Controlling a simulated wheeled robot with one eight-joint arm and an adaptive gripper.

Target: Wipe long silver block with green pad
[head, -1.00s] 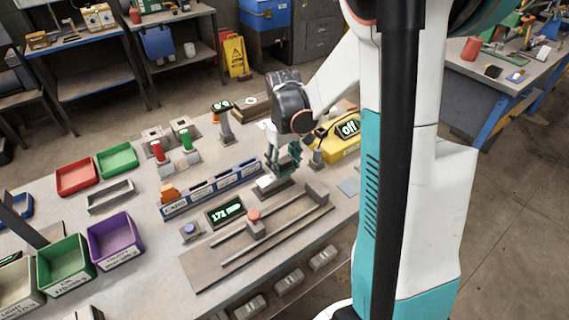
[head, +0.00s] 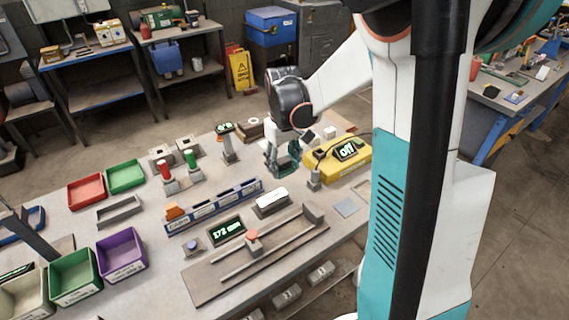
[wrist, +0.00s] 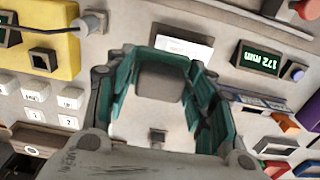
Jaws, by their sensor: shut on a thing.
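My gripper (head: 281,166) has teal fingers and is above the bench, behind the pale block. In the wrist view my gripper (wrist: 160,62) is shut on a grey, rounded, block-like thing (wrist: 158,84). I see no green face on it, so I cannot tell whether it is the green pad. A long pale block (head: 271,197) with a bright white top lies on a dark base in front of my gripper. It also shows in the wrist view (wrist: 183,46), beyond the fingertips and apart from them. It may be the silver block.
A blue rack (head: 215,208) and a display reading 172 mm (head: 227,231) lie left of the pale block. A slide with rails (head: 262,255) is in front. A yellow unit (head: 343,163) stands right of my gripper. Red (head: 86,191) and green (head: 126,177) bins are at left.

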